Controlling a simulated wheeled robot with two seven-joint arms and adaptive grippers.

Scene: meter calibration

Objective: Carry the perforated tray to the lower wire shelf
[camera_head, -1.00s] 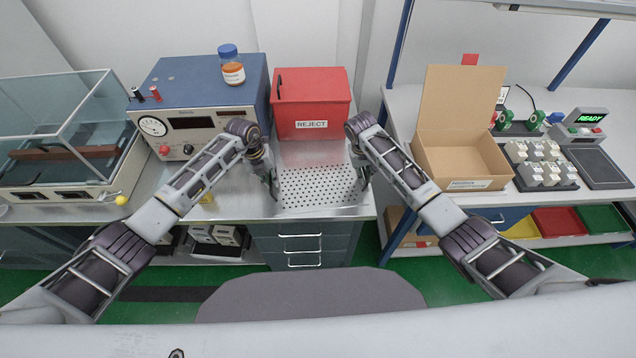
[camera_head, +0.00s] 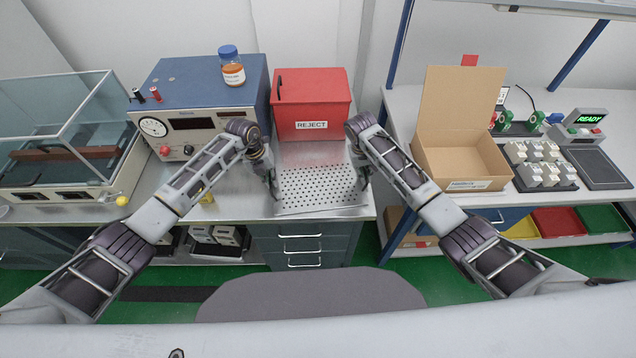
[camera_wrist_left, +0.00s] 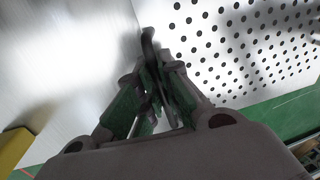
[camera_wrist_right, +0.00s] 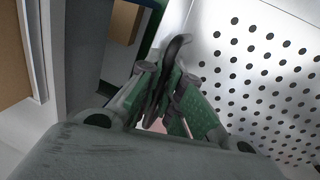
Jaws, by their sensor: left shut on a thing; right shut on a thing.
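The perforated tray (camera_head: 318,190) is a shiny metal sheet with rows of round holes, at the front of the left bench below the red REJECT box. My left gripper (camera_head: 274,188) is shut on its left side, and my right gripper (camera_head: 363,180) is shut on its right side. In the left wrist view the tray (camera_wrist_left: 245,45) lies right of the fingers, which close on a dark looped handle. In the right wrist view the tray (camera_wrist_right: 265,80) is also right of the fingers, closed on a similar handle. Whether the tray touches the bench is unclear.
The red REJECT box (camera_head: 311,107) stands close behind the tray. A blue-topped instrument (camera_head: 190,120) carrying a bottle (camera_head: 232,66) stands left. An open cardboard box (camera_head: 460,160) is on the right bench. Meters (camera_head: 215,238) sit on a low shelf under the left bench.

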